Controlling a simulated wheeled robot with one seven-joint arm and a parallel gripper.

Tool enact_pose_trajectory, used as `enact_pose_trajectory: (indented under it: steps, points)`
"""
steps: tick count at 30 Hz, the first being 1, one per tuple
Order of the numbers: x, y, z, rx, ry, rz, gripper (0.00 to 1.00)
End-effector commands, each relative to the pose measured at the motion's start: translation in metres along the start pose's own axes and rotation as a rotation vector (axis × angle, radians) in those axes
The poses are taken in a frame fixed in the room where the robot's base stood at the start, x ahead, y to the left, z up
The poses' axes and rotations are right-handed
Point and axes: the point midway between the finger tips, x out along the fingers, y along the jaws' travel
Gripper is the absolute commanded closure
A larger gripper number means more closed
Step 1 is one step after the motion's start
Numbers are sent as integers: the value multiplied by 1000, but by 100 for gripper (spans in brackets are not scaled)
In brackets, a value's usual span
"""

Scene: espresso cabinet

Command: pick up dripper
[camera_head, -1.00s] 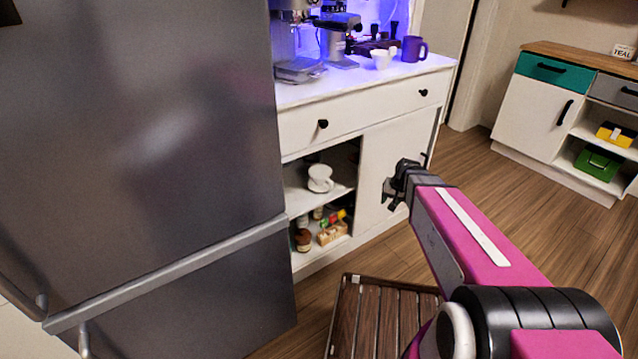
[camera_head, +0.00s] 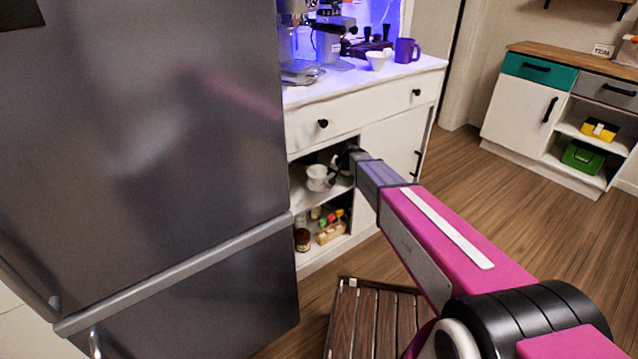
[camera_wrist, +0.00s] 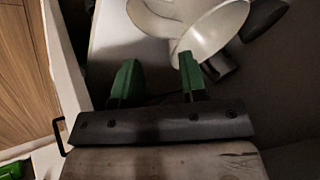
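A white dripper (camera_head: 317,182) sits on the upper shelf inside the open part of the white cabinet. My gripper (camera_head: 345,160) reaches into that opening just right of the dripper, and its fingers are mostly hidden in shadow there. In the wrist view the white dripper (camera_wrist: 222,30) shows at the top, with its round mouth tilted in the picture. The two green fingertips of my gripper (camera_wrist: 157,72) are spread apart with nothing between them. The right fingertip overlaps the dripper's lower rim in the picture; I cannot tell whether they touch.
The cabinet's door panel (camera_head: 385,178) stands close right of my gripper. The lower shelf holds a brown jar (camera_head: 302,240) and a small wooden box (camera_head: 330,232). A grey fridge (camera_head: 150,150) blocks the left. A white cup (camera_head: 378,60) and purple mug (camera_head: 407,50) stand on the counter.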

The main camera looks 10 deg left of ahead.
Motion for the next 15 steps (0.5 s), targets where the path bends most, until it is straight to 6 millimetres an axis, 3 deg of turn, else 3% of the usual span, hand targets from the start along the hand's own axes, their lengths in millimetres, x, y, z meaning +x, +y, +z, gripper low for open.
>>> enact_pose_trajectory:
  steps: [6,11,15]
  points:
    - [12,-14,-13,0,0,1,61]
    - [18,-15,-13,0,0,1,61]
    - [34,-15,-14,0,-2,1,61]
